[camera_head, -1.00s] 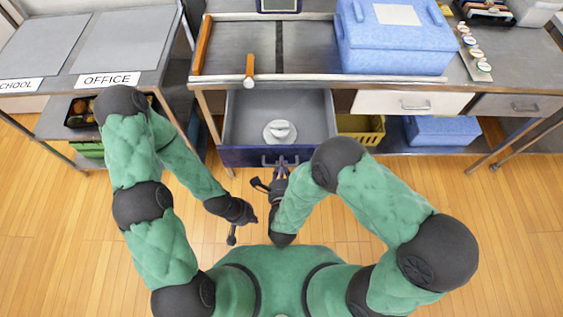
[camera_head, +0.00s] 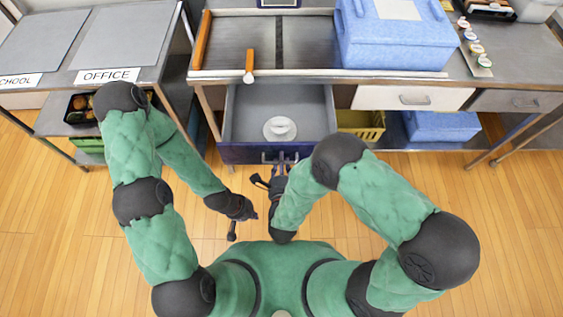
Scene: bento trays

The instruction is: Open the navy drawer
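The navy drawer (camera_head: 240,152) stands pulled out from under the counter, its grey inside showing. A white round dish-like item (camera_head: 280,129) lies in it. The drawer's handle (camera_head: 268,157) is on the front face, partly hidden by my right gripper. My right gripper (camera_head: 279,163) is at the handle, its fingers pointing at the drawer front; whether they close on the handle is too small to tell. My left gripper (camera_head: 243,224) is below and left of the drawer, over the floor, apart from everything; its finger opening cannot be made out.
A white drawer (camera_head: 375,98) and a grey drawer (camera_head: 505,102) are shut to the right. A blue box (camera_head: 395,45) stands on the counter. A yellow crate (camera_head: 362,127) and another blue box (camera_head: 440,127) sit below. The floor between me and the counter is clear.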

